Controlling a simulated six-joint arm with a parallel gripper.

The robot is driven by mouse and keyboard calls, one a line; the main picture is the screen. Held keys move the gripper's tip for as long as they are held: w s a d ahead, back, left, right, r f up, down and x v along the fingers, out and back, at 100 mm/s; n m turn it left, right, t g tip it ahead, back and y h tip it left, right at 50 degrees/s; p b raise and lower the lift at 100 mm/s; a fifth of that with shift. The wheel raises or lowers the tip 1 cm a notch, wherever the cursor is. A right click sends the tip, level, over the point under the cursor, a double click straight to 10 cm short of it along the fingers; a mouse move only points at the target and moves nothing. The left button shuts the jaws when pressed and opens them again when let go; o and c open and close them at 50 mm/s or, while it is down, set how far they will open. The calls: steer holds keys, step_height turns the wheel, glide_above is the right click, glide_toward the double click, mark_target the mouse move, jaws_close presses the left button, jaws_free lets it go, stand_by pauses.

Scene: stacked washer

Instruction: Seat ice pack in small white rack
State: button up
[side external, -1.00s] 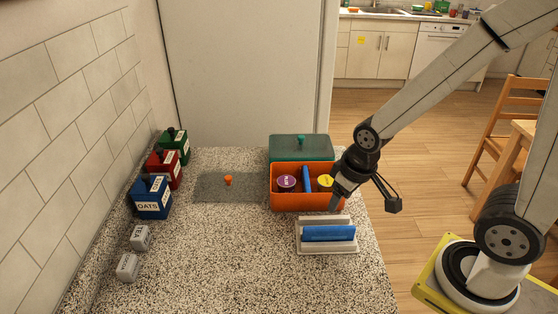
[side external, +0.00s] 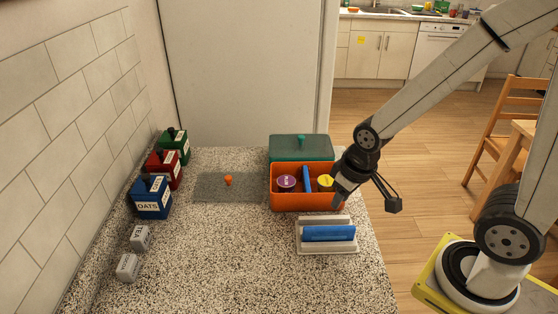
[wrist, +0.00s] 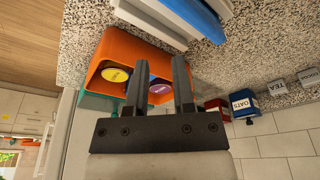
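A blue ice pack (side external: 329,233) sits in the small white rack (side external: 327,250) on the counter, with a white rack wall behind it. How deep it sits cannot be told. The pack (wrist: 203,18) and the rack (wrist: 150,22) also show at the top of the wrist view, partly cut off by the frame edge. My gripper (side external: 337,203) is above and behind the rack, at the right front corner of the orange box, apart from the pack. In the wrist view my gripper (wrist: 160,75) has its two fingers spread, with nothing held between them.
The orange box (side external: 290,201) holds a purple-lidded tub (side external: 286,183), a yellow-lidded tub (side external: 325,182) and an upright blue slab (side external: 307,179). Canisters line the left wall. The counter's middle is clear.

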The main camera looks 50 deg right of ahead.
steer(key=w+n, duration=0.2)
steer(key=n, duration=0.1)
steer(key=n+g, duration=0.2)
steer(key=n, duration=1.6)
glide_above(307, 178)
steer(key=s+a, duration=0.1)
steer(key=s, duration=0.1)
steer(key=shift+s+a+r, duration=0.15)
steer(key=shift+a+r, duration=0.05)
steer(key=shift+r, duration=0.25)
steer(key=w+n, duration=0.1)
steer(key=n, duration=0.1)
steer(key=d+n, duration=0.1)
steer(key=n, duration=0.1)
steer(key=w+n, duration=0.1)
steer(key=n, duration=0.1)
steer(key=shift+w+d+f+g, duration=0.1)
steer(key=shift+w+d+g, duration=0.2)
steer(key=shift+w, duration=0.05)
steer(key=shift+s+a+f, duration=0.1)
steer(key=shift+s+f, duration=0.05)
steer(key=shift+f, duration=3.75)
jaws_close()
